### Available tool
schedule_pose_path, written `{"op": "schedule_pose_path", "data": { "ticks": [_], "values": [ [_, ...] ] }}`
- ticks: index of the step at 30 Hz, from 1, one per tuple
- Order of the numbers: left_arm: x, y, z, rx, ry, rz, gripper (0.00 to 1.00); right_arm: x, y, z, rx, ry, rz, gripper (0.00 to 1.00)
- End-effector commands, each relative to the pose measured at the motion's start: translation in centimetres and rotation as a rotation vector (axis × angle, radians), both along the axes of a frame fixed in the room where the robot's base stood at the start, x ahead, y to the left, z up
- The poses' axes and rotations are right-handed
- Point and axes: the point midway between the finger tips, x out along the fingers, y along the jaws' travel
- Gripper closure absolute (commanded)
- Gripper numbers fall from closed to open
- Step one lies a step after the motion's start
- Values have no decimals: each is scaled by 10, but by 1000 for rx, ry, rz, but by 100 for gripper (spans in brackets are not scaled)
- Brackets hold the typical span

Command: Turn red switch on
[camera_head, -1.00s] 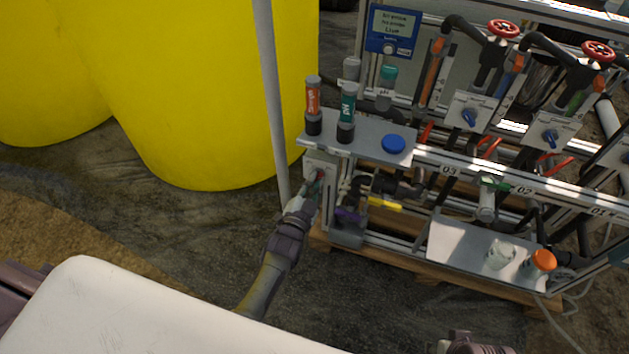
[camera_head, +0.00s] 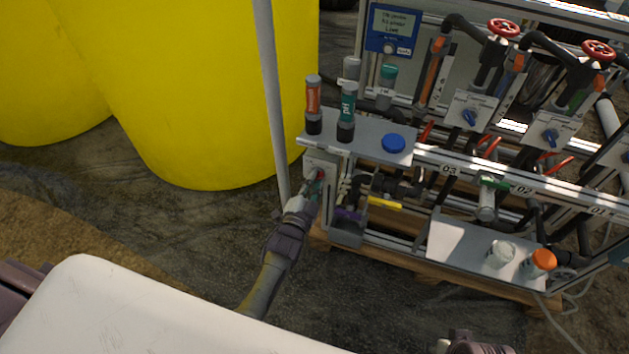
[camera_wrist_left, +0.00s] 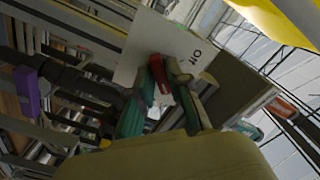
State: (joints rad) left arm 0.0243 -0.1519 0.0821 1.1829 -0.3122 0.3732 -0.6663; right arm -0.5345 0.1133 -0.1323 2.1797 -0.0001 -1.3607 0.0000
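The red switch (camera_wrist_left: 158,74) is a small red handle on a pale plate (camera_wrist_left: 150,40) with an "I/O" marking, at the left end of the skid. In the head view the switch (camera_head: 319,175) is tiny and partly covered by my gripper. My left gripper (camera_head: 314,183) reaches it from the lower left. In the left wrist view the fingertips (camera_wrist_left: 163,72) lie on both sides of the red handle and appear closed on it. The handle's exact angle is hard to read. My right gripper does not show clearly.
A thin grey pole (camera_head: 271,95) stands just left of the switch, before a large yellow tank (camera_head: 200,100). Pipes and valves fill the right.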

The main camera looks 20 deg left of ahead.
Motion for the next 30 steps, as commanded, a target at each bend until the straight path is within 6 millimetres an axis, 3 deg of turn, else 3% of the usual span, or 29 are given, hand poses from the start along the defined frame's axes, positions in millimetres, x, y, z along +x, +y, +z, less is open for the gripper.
{"op": "schedule_pose_path", "data": {
  "ticks": [3,14,30],
  "values": [
    [0,0,0,-1,0,0,62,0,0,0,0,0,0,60],
    [-6,0,0,-2,0,0,62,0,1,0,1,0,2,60],
    [-106,3,0,-2,1,0,62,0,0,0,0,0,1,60]
  ]
}}
